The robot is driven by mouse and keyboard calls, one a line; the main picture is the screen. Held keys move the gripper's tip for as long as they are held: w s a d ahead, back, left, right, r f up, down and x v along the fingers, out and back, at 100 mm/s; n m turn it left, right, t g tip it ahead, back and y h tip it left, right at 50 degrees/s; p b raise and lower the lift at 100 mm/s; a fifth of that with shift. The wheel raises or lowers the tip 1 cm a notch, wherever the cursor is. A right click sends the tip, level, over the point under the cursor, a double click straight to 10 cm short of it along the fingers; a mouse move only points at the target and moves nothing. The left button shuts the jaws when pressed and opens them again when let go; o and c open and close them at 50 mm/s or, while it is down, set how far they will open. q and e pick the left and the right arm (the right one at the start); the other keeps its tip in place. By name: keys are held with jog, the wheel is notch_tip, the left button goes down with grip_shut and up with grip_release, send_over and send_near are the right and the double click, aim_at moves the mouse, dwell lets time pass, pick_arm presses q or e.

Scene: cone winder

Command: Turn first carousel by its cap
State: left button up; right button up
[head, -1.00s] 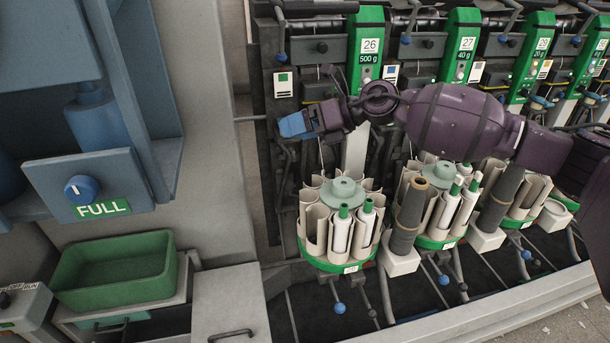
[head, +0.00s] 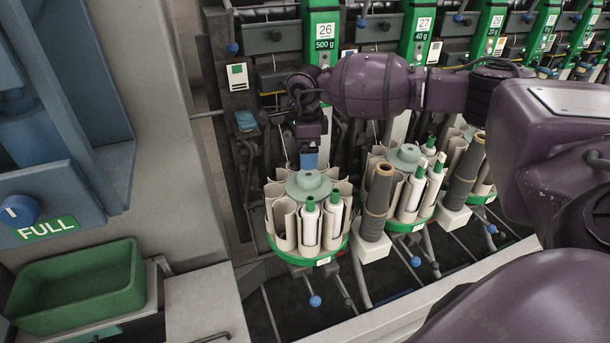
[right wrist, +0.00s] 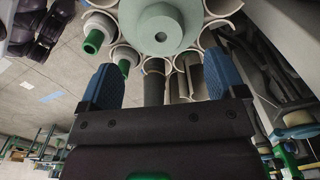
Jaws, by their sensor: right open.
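The first carousel (head: 307,257), below the sign 26, has a green base, a ring of cream pockets and a pale green round cap (head: 308,184) on top. Two white bobbins with green tops stand in its front pockets. My right gripper (head: 309,160) points down just behind and above the cap, with blue fingertips. In the right wrist view the two blue fingers (right wrist: 164,88) are spread apart with nothing between them, and the cap (right wrist: 158,32) lies just beyond the tips. Whether a finger touches the cap cannot be told. My left gripper is not in view.
A second carousel (head: 408,227) stands to the right, with a brown wound tube (head: 377,203) between the two. A green bin (head: 78,286) and a blue machine with a FULL label (head: 47,228) are at the left. Levers with blue knobs (head: 315,301) stick out in front.

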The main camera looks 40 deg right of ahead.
aim_at(306, 175)
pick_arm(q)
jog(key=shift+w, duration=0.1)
pick_arm(e)
notch_tip(306, 175, down, 8)
jog(key=shift+f, duration=0.1)
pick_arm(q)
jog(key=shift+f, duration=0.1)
pick_arm(e)
jog(key=c, duration=1.3)
pick_arm(q)
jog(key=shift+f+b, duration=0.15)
jog(key=shift+b, duration=0.15)
